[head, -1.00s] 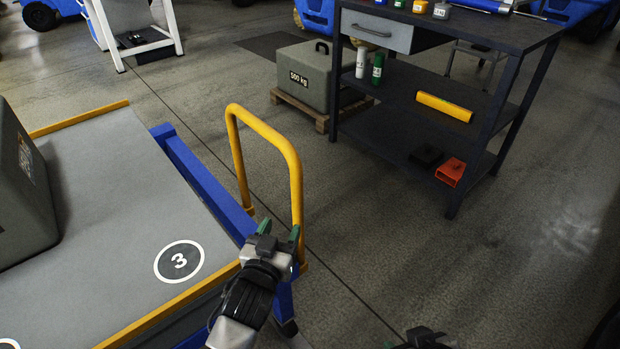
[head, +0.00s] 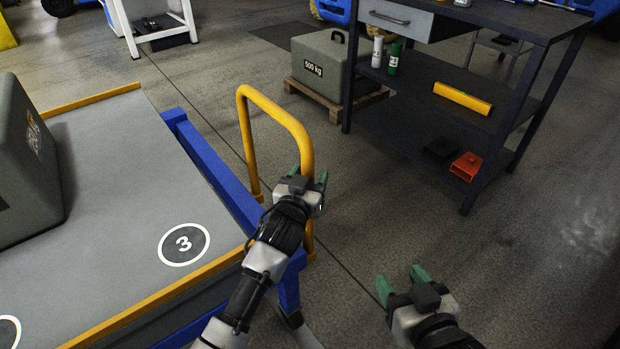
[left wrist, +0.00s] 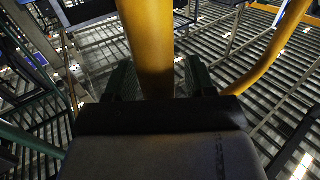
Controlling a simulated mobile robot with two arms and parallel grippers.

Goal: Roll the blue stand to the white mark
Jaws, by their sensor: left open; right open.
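The blue stand (head: 212,168) is at the left, with a grey top bearing a circled number 3 and yellow edge strips. A yellow handle (head: 275,101) rises from its right end. My left gripper (head: 307,181) is open at the handle's right upright. In the left wrist view the yellow bar (left wrist: 148,45) stands between the two fingers (left wrist: 157,82), with a gap on each side. My right gripper (head: 401,284) is open and empty over the floor, right of the stand. I see no white mark on the visible floor.
A grey block (head: 30,165) sits on the stand's top. A dark workbench (head: 440,95) with bottles and boxes stands at the back right. A 500 kg weight (head: 318,66) rests on a wooden pallet behind. The floor (head: 400,200) right of the handle is clear.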

